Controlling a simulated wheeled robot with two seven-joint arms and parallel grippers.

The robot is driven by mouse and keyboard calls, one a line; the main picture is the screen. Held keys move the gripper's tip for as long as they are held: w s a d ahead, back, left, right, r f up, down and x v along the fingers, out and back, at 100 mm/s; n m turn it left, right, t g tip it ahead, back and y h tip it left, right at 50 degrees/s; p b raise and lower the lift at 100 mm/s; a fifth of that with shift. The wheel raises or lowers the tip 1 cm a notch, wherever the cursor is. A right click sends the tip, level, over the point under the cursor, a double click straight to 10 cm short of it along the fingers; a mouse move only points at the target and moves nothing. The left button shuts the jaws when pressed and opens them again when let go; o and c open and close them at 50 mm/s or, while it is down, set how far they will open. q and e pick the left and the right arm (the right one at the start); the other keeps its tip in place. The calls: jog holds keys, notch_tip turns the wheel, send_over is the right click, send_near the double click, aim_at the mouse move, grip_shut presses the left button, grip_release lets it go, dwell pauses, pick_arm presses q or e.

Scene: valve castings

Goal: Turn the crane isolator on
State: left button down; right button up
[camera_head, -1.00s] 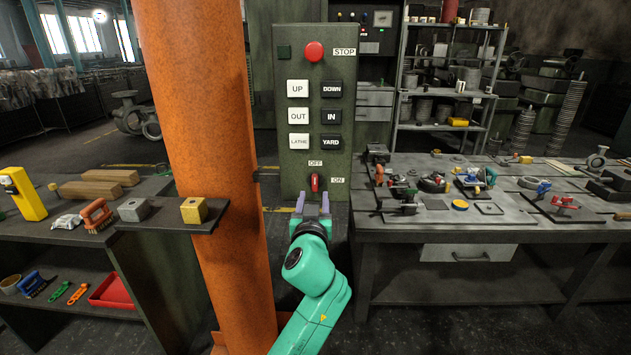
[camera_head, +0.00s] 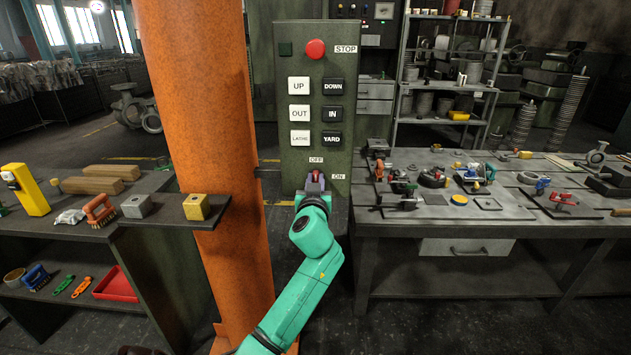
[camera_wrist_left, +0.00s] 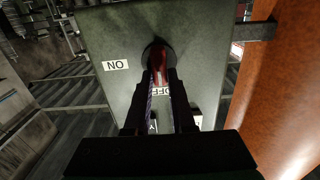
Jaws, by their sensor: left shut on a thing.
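The crane isolator is a red switch handle (camera_head: 316,175) low on the green control box (camera_head: 286,170). An OFF label (camera_head: 316,160) is above it and an ON label (camera_head: 338,177) to its right. My left gripper (camera_head: 314,184) is shut on the handle from the front. In the left wrist view, which is upside down, the red handle (camera_wrist_left: 158,62) shows between the dark fingers (camera_wrist_left: 160,90). The handle stands about upright, in line with the OFF label, which the fingers partly cover. The ON label (camera_wrist_left: 115,65) is to its left there. My right gripper is not in view.
An orange column (camera_head: 205,120) stands close left of the box. A red STOP button (camera_head: 316,48) and several black and white buttons are above the switch. A cluttered workbench (camera_head: 450,222) is on the right, and a dark shelf unit (camera_head: 90,230) on the left.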

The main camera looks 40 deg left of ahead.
pick_arm(q)
jog(key=shift+m, duration=0.3)
jog(key=m, duration=0.3)
jog(key=shift+w+d, duration=0.1)
jog(key=shift+d, duration=0.1)
jog(key=m+p, duration=0.1)
jog(key=m, duration=0.3)
jog(key=f+m+p, duration=0.1)
jog(key=m, duration=0.4)
jog(key=m+p, duration=0.1)
jog(key=m, duration=0.4)
jog(key=shift+w+d+f, duration=0.15)
jog(key=shift+w+d, duration=0.1)
jog(key=shift+d, duration=0.05)
jog(key=shift+m, duration=0.3)
jog(key=c, duration=0.8)
grip_release()
jog(key=shift+o, duration=0.2)
